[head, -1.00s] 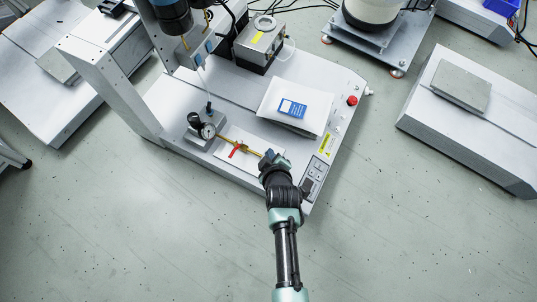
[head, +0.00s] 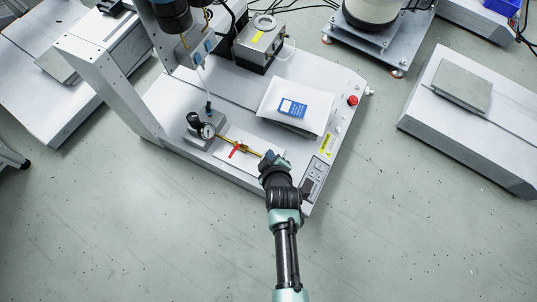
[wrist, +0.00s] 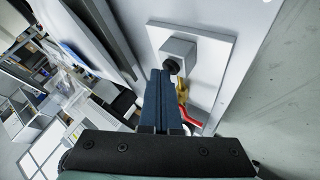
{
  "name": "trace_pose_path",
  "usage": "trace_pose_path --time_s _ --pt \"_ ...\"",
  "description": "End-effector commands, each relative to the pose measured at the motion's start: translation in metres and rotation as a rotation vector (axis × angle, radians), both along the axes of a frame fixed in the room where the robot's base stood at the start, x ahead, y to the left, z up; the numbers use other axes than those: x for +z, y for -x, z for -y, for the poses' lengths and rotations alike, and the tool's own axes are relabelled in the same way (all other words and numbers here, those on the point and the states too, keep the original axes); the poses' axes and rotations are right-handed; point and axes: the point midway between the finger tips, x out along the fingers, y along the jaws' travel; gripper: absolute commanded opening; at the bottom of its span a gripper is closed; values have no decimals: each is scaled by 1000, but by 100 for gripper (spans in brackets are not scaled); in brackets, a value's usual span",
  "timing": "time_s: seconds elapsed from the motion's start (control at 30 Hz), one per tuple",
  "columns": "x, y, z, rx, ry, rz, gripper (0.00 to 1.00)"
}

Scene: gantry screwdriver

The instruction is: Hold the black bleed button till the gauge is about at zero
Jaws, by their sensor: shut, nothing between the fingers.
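The black bleed button (wrist: 172,67) shows in the wrist view as a small round knob on a grey block (wrist: 180,48) on a pale plate. My gripper (wrist: 160,72) is shut and empty. Its blue fingertips end right beside the button in that view; I cannot tell whether they touch it. In the head view my gripper (head: 270,156) is at the right end of the brass pipe (head: 252,152) and seems to hide the button.
A red valve lever (head: 236,150) sits on the brass pipe, close to my gripper. A black knob (head: 193,119) is beside the gauge. A white packet (head: 298,105) lies behind, with a red button (head: 352,100) to its right. The floor in front is clear.

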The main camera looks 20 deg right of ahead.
Motion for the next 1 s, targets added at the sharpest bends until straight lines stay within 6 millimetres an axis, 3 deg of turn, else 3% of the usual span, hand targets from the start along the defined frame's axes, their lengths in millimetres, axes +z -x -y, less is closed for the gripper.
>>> trace_pose_path --time_s 1.0 --pt "17 1 0 0 0 -1 0"
